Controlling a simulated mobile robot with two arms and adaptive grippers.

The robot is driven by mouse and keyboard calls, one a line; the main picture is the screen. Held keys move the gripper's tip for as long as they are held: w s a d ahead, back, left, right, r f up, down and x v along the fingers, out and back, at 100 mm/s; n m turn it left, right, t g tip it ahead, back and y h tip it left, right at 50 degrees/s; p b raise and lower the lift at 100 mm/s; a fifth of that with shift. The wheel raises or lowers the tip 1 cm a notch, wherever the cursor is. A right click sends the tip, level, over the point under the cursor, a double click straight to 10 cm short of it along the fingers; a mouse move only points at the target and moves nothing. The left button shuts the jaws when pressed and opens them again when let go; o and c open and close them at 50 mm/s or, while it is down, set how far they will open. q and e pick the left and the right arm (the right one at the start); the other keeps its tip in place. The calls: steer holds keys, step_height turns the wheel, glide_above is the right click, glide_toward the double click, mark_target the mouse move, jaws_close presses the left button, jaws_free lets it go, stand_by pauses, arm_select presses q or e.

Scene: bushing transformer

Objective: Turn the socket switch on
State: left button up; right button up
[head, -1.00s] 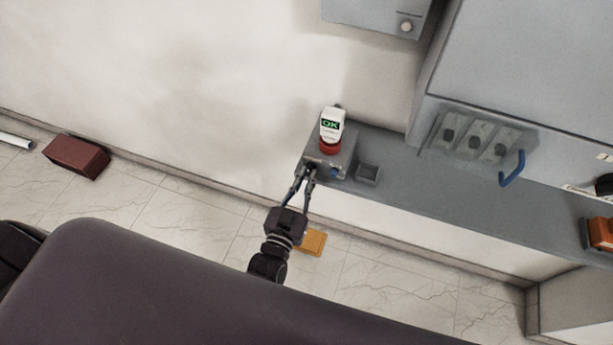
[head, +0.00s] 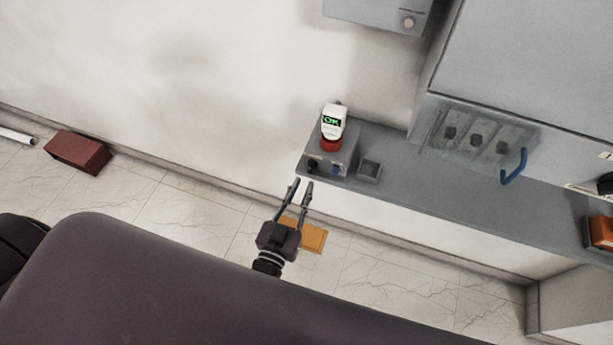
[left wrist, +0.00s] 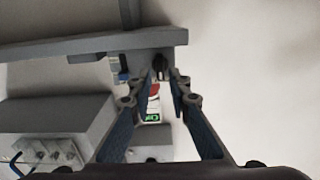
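The socket box (head: 347,158) is a small grey block on the left end of the grey shelf. A black rotary switch (head: 312,165) and a blue socket (head: 336,170) are on its front. A white device with a green "OK" display (head: 332,122) and red base stands on the box. My right gripper is not in view.
The grey shelf (head: 430,185) runs right along the wall, with a small grey square tray (head: 369,170) beside the box. A grey cabinet with a blue handle (head: 514,167) stands at right.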

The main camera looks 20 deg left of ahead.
arm_select(q)
steer(key=s, duration=0.7)
steer(key=shift+s+a, duration=0.1)
